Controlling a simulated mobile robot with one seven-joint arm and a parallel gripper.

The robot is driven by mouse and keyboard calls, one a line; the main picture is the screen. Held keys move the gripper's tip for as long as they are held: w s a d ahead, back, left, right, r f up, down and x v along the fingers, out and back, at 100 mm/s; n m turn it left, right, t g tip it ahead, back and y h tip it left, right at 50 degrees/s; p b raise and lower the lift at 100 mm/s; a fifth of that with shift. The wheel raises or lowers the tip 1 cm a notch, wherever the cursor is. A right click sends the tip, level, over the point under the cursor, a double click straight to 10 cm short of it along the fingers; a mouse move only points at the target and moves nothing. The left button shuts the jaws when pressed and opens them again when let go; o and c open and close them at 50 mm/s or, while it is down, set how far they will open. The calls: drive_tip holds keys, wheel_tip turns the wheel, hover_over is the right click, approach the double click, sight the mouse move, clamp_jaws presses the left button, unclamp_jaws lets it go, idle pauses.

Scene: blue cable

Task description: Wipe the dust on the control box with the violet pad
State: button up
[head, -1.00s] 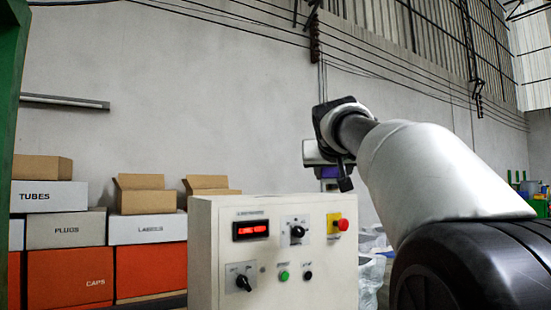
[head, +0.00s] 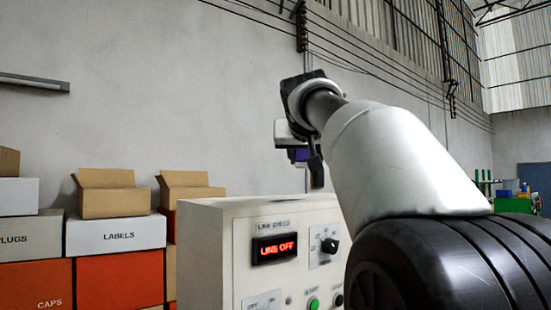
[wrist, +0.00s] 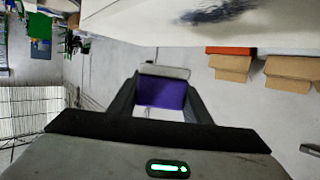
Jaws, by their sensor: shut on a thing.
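The control box (head: 212,255) is a cream cabinet in the head view, partly behind my arm. The dust does not show in the head view. My gripper (wrist: 162,88) is shut on the violet pad (wrist: 163,95), which has a light grey strip along one edge. In the head view the pad (head: 298,155) is above the level of the box top. The pad is apart from the dust.
Cardboard boxes, such as an open one (head: 108,200) on a "LABELS" box (head: 115,235), stand left of the control box. A grey wall (head: 150,110) is behind. Green and blue items (head: 505,195) are far right. Air above the control box's left part is clear.

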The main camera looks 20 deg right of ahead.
drive_tip(key=shift+s+f, duration=0.15)
drive_tip(key=shift+f, duration=0.35)
drive_tip(key=shift+f+b, duration=1.7)
drive_tip(key=shift+f, duration=0.7)
drive_tip(key=shift+f+b, duration=1)
drive_tip(key=shift+f, duration=0.1)
